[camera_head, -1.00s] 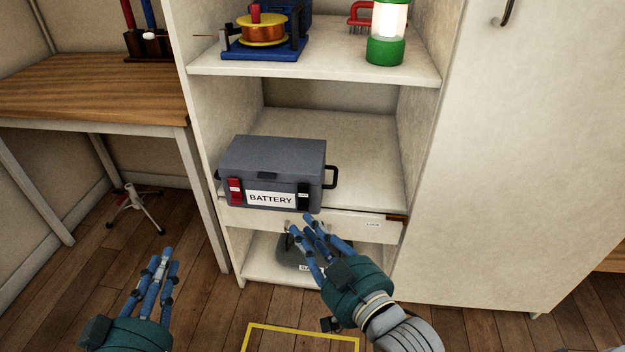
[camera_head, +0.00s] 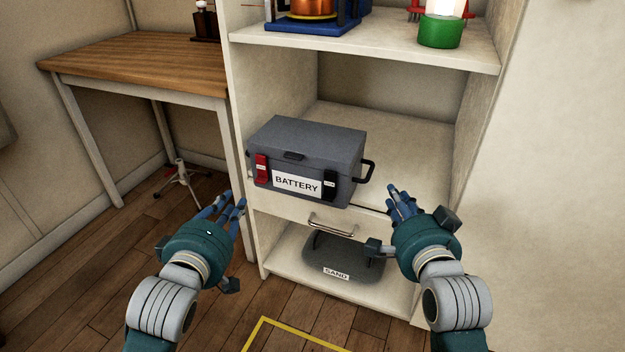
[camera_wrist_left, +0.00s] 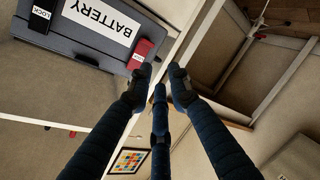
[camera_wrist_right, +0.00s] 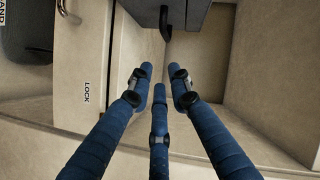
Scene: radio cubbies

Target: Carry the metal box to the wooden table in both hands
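The grey metal box (camera_head: 318,148), labelled BATTERY, stands upright on the middle shelf of the cubby, with a red latch, a black latch and a black side handle. It also shows upside down in the left wrist view (camera_wrist_left: 85,35); its dark edge and handle show in the right wrist view (camera_wrist_right: 165,15). My left gripper (camera_head: 232,200) is open and empty, to the left of the box and lower. My right gripper (camera_head: 397,190) is open and empty, just right of the box's handle. Neither touches the box. The wooden table (camera_head: 140,62) is at the left.
The cubby's upper shelf (camera_head: 400,48) holds a coil device and a green lantern (camera_head: 441,30). Below the box are a drawer with a metal handle (camera_head: 331,224) and a grey SAND container (camera_head: 345,262). The cubby's left side panel stands close to the table's legs.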

